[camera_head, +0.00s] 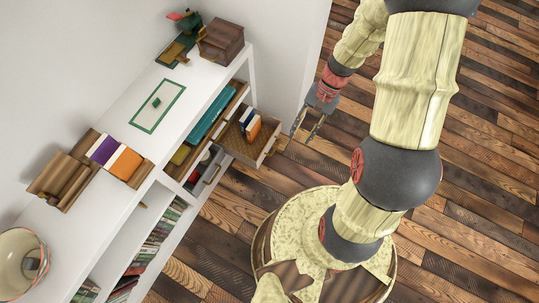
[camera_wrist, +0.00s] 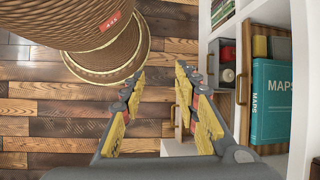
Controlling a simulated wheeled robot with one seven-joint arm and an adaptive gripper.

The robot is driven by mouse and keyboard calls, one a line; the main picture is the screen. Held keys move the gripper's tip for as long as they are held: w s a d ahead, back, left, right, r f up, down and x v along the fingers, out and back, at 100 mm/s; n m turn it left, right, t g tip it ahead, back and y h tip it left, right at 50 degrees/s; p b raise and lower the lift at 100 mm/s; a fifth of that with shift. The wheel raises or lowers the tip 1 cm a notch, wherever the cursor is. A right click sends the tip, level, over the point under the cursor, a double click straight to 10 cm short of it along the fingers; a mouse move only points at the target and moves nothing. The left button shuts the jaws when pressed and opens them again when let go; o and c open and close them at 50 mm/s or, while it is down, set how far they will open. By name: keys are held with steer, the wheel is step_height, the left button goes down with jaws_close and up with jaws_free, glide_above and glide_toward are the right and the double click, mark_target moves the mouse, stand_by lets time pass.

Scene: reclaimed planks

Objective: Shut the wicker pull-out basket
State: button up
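The wicker pull-out basket (camera_head: 248,151) is brown and stands out from the white shelf unit in the head view. A handle (camera_head: 272,148) shows on its front, and several books stand inside. My gripper (camera_head: 305,134) is open and empty, a little to the right of the basket front and apart from it. In the wrist view my gripper (camera_wrist: 160,76) has its two yellow-padded fingers spread, with floor planks between them. A pale panel partly shows behind the right finger; I cannot tell whether it is part of the basket.
The white shelf unit (camera_head: 113,198) runs along the wall, with books and a second handle (camera_head: 212,174) near the basket. A teal book (camera_wrist: 272,101) shows at right in the wrist view. A wooden box (camera_head: 221,42) stands on top. Plank floor (camera_head: 300,165) is clear beside the unit.

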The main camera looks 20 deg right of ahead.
steer(key=a+f+m+y, duration=0.1)
steer(key=f+m, duration=0.1)
steer(key=f, duration=0.5)
steer(key=w+f+m+y, duration=0.1)
steer(key=f+m+y, duration=0.1)
steer(key=f, duration=0.5)
steer(key=a+f+m+t+y, duration=0.1)
steer(key=f+m, duration=0.2)
steer(key=f, duration=0.3)
steer(key=shift+w+a+f+y, duration=0.2)
steer(key=shift+a+f+y, duration=0.1)
steer(key=shift+a+f, duration=0.1)
jaws_close()
steer(key=m+t+h+b, duration=0.35)
steer(key=m+t, duration=0.55)
steer(key=m, duration=0.3)
glide_toward(263, 154)
step_height(263, 154, down, 4)
steer(key=d, duration=0.1)
steer(key=shift+y, duration=0.25)
steer(key=shift+w+a+f+b, duration=0.1)
steer(key=shift+w+a+b, duration=0.6)
steer(key=shift+w+a, duration=0.8)
